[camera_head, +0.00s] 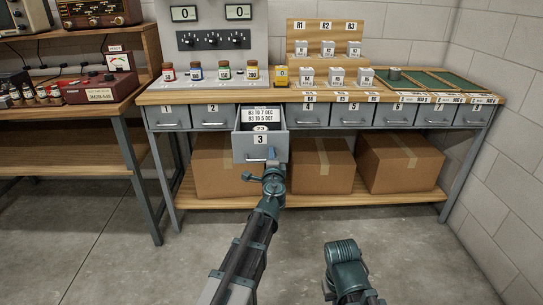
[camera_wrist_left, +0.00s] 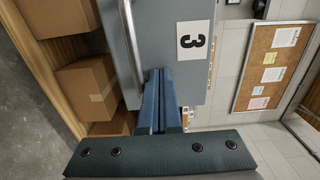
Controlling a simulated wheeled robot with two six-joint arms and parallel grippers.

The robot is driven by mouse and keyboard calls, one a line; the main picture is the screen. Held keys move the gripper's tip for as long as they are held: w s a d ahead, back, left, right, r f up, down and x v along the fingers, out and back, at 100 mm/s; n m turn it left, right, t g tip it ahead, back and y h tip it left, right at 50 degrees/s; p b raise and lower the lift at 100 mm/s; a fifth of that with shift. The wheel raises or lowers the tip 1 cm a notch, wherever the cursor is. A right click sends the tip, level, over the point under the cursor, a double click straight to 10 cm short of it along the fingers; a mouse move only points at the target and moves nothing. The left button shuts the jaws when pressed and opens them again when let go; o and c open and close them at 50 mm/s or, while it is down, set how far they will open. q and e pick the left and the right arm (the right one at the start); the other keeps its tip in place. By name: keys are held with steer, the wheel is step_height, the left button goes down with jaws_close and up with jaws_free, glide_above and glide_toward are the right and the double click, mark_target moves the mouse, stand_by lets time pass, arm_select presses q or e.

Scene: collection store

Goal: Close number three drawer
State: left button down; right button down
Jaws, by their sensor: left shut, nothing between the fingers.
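The number three drawer (camera_head: 242,147) is pulled out from the row under the bench top, its grey front marked 3. Inside it are a card (camera_head: 261,114) with printed lines and a small white item (camera_head: 261,128) with a number. My left gripper (camera_head: 271,162) is at the lower right of the drawer front, by the handle. In the left wrist view, the shut, empty fingers (camera_wrist_left: 163,88) point at the drawer front (camera_wrist_left: 175,40), between the metal handle (camera_wrist_left: 131,45) and the 3 label. I cannot tell whether they touch it. My right gripper is not seen.
Neighbouring drawers, such as number two (camera_head: 212,117) and number four (camera_head: 309,115), are shut. Jars (camera_head: 196,71) and small boxes (camera_head: 307,77) stand on the bench top. Cardboard boxes (camera_head: 323,166) fill the lower shelf. The floor in front (camera_head: 400,240) is clear.

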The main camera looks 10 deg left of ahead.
mark_target(269, 118)
arm_select(q)
steer(key=x, duration=2.9)
steer(key=shift+w+f, duration=0.2)
steer(key=shift+w+a, duration=0.15)
steer(key=shift+w, duration=0.1)
